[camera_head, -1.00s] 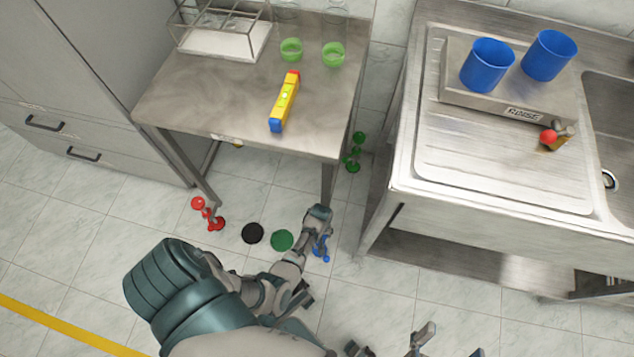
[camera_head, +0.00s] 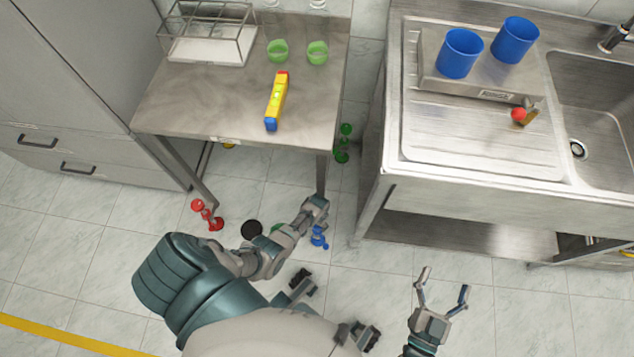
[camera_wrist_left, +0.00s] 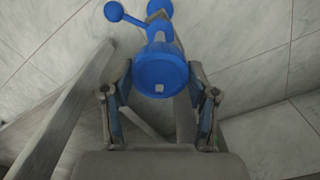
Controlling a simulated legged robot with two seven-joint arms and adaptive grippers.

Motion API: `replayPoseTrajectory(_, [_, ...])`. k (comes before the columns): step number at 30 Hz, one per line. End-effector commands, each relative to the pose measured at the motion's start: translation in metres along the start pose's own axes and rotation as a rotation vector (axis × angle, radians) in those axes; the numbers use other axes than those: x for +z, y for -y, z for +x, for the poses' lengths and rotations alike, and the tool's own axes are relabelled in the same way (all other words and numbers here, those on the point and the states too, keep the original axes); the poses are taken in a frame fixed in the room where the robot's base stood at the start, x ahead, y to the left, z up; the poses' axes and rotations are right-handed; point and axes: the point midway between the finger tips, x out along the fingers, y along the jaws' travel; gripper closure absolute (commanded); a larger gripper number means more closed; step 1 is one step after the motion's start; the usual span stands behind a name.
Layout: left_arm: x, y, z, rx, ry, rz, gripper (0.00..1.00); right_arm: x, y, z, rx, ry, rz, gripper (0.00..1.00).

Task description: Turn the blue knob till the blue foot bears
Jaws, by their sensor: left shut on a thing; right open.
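The blue knob (camera_wrist_left: 160,70) is large in the left wrist view, between the two fingers of my left gripper (camera_wrist_left: 160,105), which is shut on it. The blue foot (camera_wrist_left: 158,8) shows beyond the knob, with a small blue ball on a rod beside it. In the head view the blue foot (camera_head: 319,236) is on the floor by the front right table leg, partly hidden by my left gripper (camera_head: 316,207). Whether it bears on the floor I cannot tell. My right gripper (camera_head: 442,290) is open and empty over the floor, in front of the sink unit.
The steel table (camera_head: 200,100) carries a yellow level (camera_head: 277,100), two green cups and a wire rack. A red foot (camera_head: 210,216) and a green foot (camera_head: 343,145) stand at other legs. A black disc (camera_head: 251,229) lies on the floor. The sink unit (camera_head: 390,150) is to the right.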

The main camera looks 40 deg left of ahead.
Motion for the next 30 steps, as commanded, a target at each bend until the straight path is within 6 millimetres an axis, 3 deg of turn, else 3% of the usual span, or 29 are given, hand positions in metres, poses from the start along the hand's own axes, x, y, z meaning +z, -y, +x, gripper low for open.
replayPoseTrajectory(20, [0.0002,0.0002,0.0003,0.000,0.000,0.066,0.76,0.0066,-0.0015,0.0007,0.003,0.040,-0.002,0.12])
replayPoseTrajectory(21, [0.0002,0.0002,0.0003,0.000,0.000,0.066,0.36,0.0065,-0.0016,0.0007,0.003,0.040,-0.002,0.12])
replayPoseTrajectory(23, [0.0002,0.0002,0.0003,0.000,0.000,0.066,0.21,0.0064,-0.0016,0.0007,0.003,0.040,-0.002,0.12])
replayPoseTrajectory(24, [0.0002,0.0002,0.0003,0.000,0.000,0.066,0.16,0.0063,-0.0016,0.0007,0.003,0.039,-0.002,0.12])
replayPoseTrajectory(30, [0.0001,0.0001,0.0001,0.000,0.000,0.066,0.16,0.0059,-0.0015,0.0007,0.003,0.038,-0.002,0.12])
